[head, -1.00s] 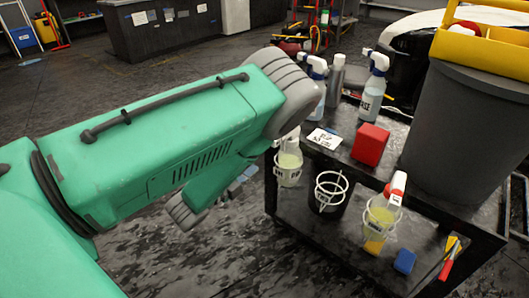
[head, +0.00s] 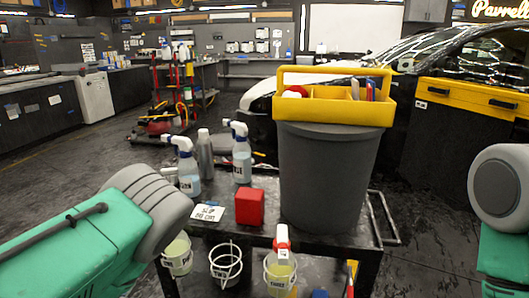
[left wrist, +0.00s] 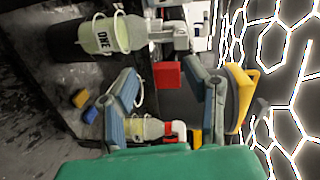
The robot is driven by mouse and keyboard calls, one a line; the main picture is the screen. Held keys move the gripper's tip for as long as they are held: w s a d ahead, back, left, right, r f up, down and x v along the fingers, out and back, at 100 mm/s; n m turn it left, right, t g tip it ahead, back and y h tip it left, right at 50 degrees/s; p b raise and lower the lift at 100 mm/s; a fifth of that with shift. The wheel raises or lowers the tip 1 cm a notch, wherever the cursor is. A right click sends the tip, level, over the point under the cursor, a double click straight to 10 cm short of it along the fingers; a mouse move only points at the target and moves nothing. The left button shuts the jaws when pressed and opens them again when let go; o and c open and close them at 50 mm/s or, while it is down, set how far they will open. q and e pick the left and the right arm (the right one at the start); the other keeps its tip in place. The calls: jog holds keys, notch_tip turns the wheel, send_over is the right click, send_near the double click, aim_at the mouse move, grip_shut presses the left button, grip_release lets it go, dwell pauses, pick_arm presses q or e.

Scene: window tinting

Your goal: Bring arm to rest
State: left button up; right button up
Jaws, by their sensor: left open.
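My left arm comes in from the left in the head view, and its gripper is hidden there. In the left wrist view my left gripper (left wrist: 168,88) has its two blue-grey fingers spread, with nothing seen held between them. A bottle marked ONE (left wrist: 105,36) with pale yellow liquid sits in a ring holder beyond the fingers; it also shows in the head view (head: 177,258). The bottle marked THREE (head: 280,272) with a red and white top sits in another ring holder. The ring holder marked TWO (head: 226,263) looks empty. My right gripper is out of view.
The dark cart (head: 330,244) carries a red block (head: 250,207), a card (head: 207,212), spray bottles (head: 242,160) and a large grey bin (head: 325,175) with a yellow caddy (head: 335,106). A car (head: 450,60) stands behind. Dark floor is open left of the cart.

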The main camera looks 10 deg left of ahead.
pick_arm(q)
jog(key=s+f+n+g+y+p, duration=0.2)
jog(key=s+f+n+g+y, duration=0.1)
jog(key=s+f+n+g, duration=0.6)
jog(key=s+d+f+n+g+h, duration=0.1)
jog(key=s+d+n+g, duration=0.2)
jog(key=s+d, duration=0.2)
jog(key=s+d+f+n+g+h, duration=0.1)
jog(key=s+d+n+g, duration=0.3)
jog(key=s, duration=0.7)
jog(key=shift+s+d+f+h+p, duration=0.35)
jog(key=shift+s+d+f+h, duration=0.05)
